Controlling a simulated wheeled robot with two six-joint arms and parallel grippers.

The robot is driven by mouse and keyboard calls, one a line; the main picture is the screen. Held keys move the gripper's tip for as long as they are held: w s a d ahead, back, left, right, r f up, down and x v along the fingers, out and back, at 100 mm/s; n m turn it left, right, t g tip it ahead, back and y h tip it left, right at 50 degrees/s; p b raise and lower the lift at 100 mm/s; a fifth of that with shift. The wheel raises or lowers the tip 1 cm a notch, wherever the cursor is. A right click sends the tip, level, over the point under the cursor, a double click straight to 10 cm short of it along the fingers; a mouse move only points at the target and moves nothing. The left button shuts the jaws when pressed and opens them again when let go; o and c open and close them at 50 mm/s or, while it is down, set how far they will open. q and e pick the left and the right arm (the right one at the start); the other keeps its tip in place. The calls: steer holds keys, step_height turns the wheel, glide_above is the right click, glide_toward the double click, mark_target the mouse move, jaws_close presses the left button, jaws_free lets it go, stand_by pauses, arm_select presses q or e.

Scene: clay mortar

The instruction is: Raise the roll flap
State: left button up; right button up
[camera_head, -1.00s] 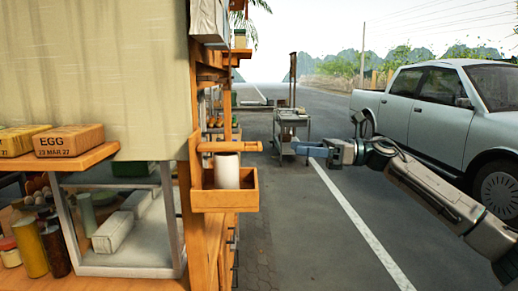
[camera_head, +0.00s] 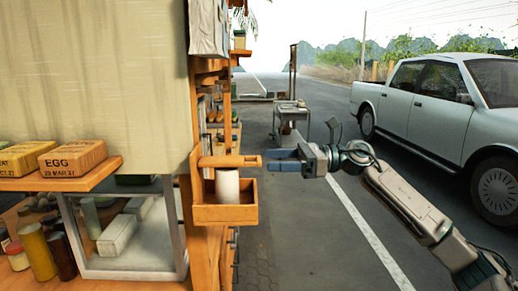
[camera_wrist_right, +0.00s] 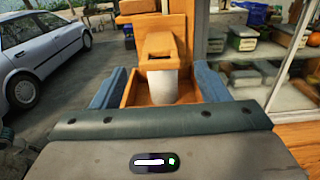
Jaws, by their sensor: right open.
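The roll flap (camera_head: 229,160) is a flat wooden piece at the wooden stall post, above a white roll (camera_head: 227,187). The roll stands in an open wooden box (camera_head: 224,214). My right gripper (camera_head: 271,160) is just right of the flap, at about its height, pointing left. In the right wrist view its blue fingers are spread wide, with the flap (camera_wrist_right: 160,46) and the roll (camera_wrist_right: 162,86) showing between and beyond them. The gripper holds nothing. I cannot tell whether a finger touches the box. My left gripper is not in view.
A stall counter with egg boxes (camera_head: 72,158) and a glass case (camera_head: 125,235) is at left. A grey cart (camera_head: 291,118) stands behind my right gripper. A pale pickup (camera_head: 437,107) is parked at right. The road between is clear.

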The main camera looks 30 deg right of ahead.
mark_target(259, 159)
steer(key=shift+p+x, duration=1.25)
steer(key=shift+x, duration=1)
steer(key=shift+c, duration=0.5)
